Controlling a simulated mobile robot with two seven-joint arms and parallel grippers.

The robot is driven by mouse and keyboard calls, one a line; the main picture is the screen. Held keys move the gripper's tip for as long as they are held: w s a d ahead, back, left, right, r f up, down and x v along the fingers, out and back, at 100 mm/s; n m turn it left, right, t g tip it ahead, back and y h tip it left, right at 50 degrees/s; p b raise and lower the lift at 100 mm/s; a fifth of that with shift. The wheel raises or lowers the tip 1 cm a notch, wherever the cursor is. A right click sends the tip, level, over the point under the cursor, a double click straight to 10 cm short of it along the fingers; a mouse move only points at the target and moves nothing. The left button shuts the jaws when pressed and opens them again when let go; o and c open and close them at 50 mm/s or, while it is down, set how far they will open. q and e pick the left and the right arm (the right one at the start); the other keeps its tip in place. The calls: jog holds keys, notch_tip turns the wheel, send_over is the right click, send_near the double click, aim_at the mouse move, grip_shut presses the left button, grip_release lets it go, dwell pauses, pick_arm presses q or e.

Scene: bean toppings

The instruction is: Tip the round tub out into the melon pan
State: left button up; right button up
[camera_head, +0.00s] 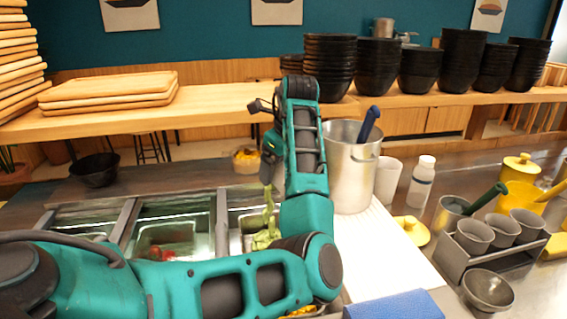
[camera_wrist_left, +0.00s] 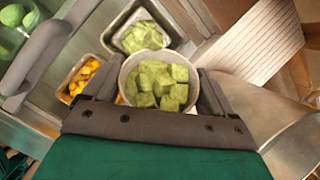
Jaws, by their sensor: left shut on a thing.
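My left gripper (camera_wrist_left: 156,88) is shut on the round tub (camera_wrist_left: 127,84), a pale tub full of green melon cubes, with one finger on each side. The melon pan (camera_wrist_left: 111,38) is a metal pan with green cubes in it, just beyond the tub in the left wrist view. In the head view my left gripper (camera_head: 270,155) is mostly hidden behind my own arm, and the tub cannot be made out. Green pieces (camera_head: 265,235) show below it, in and above a metal pan; I cannot tell whether any are falling. My right gripper is not in view.
A pan of orange cubes (camera_wrist_left: 70,90) sits left of the tub. A tall metal pot (camera_head: 349,190) with a blue-handled tool stands right of my arm. A white ridged board (camera_head: 395,265), a blue cloth (camera_head: 395,306) and a rack of grey cups (camera_head: 480,262) lie further right.

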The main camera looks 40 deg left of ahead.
pick_arm(q)
jog(key=f+h, duration=0.1)
jog(key=a+h, duration=0.1)
jog(key=h, duration=0.1)
jog(key=shift+a+f, duration=0.15)
jog(key=shift+f, duration=0.25)
jog(key=shift+s+a+f+n+t+h, duration=0.15)
jog(key=shift+a+f+h, duration=0.45)
jog(key=shift+h, duration=0.65)
jog(key=shift+a+f+n+t+h, duration=0.1)
jog(key=shift+a+f+t+h, duration=0.25)
jog(key=shift+f+h, duration=0.65)
jog(key=shift+s+a+f+n+t+h, duration=0.15)
jog(key=shift+a+f+h, duration=0.3)
jog(key=shift+h, duration=1.1)
jog(key=shift+a+r, duration=0.1)
